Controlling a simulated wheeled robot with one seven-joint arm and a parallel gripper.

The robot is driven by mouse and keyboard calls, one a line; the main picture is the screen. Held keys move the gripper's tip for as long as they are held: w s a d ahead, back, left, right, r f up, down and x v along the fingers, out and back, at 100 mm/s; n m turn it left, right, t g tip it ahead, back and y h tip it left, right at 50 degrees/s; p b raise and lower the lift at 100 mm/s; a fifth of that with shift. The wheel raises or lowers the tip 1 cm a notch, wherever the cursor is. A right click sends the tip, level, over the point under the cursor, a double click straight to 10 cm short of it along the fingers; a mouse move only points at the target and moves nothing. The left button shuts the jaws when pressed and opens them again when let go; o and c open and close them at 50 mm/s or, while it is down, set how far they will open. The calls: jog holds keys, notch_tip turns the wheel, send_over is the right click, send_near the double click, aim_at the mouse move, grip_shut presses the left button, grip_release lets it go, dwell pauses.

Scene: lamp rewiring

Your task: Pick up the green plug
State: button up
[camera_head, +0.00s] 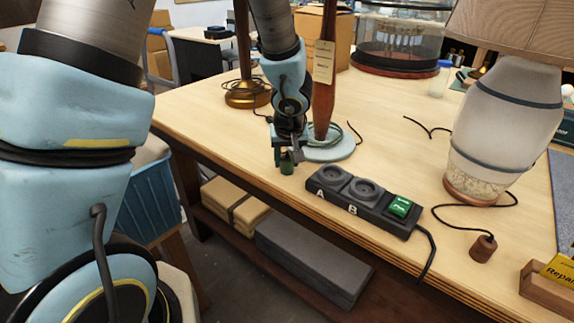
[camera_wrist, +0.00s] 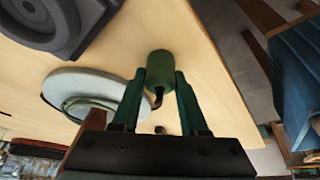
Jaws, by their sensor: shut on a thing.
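The green plug (camera_head: 287,163) is a small dark green cylinder near the front edge of the workbench. My gripper (camera_head: 286,152) is above it, and the fingers are shut on it. In the wrist view the plug (camera_wrist: 160,66) shows between the tips of my green-sided fingers (camera_wrist: 163,80), with a dark cord at its near end. I cannot tell whether the plug still touches the bench top.
A power strip (camera_head: 365,200) with sockets marked A and B and a green switch lies right of the plug. A lamp with a pale round base (camera_head: 328,151) stands close behind. A brown plug (camera_head: 483,246) and a ceramic lamp (camera_head: 505,125) are farther right.

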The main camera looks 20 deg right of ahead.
grip_shut()
